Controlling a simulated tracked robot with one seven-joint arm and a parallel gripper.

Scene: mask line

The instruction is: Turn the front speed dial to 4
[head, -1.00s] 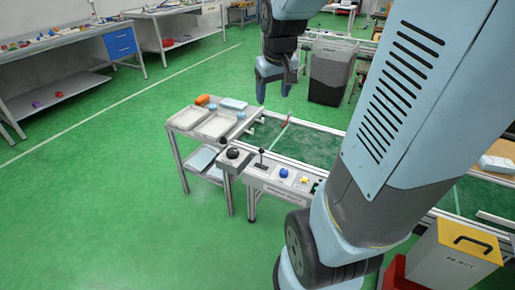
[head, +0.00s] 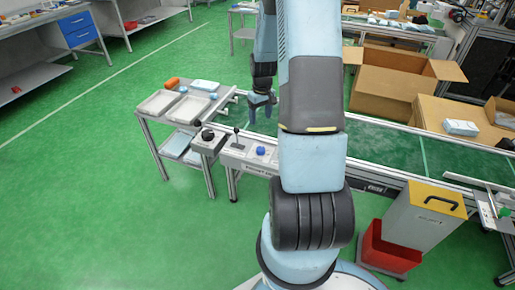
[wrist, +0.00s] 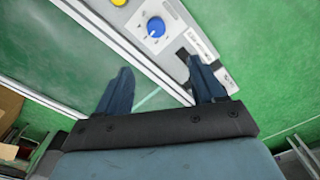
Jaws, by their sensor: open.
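A blue dial (head: 261,151) sits on a light control panel at the near edge of the conveyor. It also shows in the wrist view (wrist: 155,27), on a white plate with marks around it that are too small to read. My gripper (head: 262,115) hangs above the belt, behind the panel in the head view. Its two fingers (wrist: 161,68) are spread and empty, with the dial beyond their tips and apart from them. A black round knob (head: 208,134) sits on the panel's left end box.
A yellow button (wrist: 118,2) is near the dial. A cart with trays (head: 160,103) stands at left. A yellow-lidded bin (head: 424,215) and a red bin (head: 390,250) stand at right.

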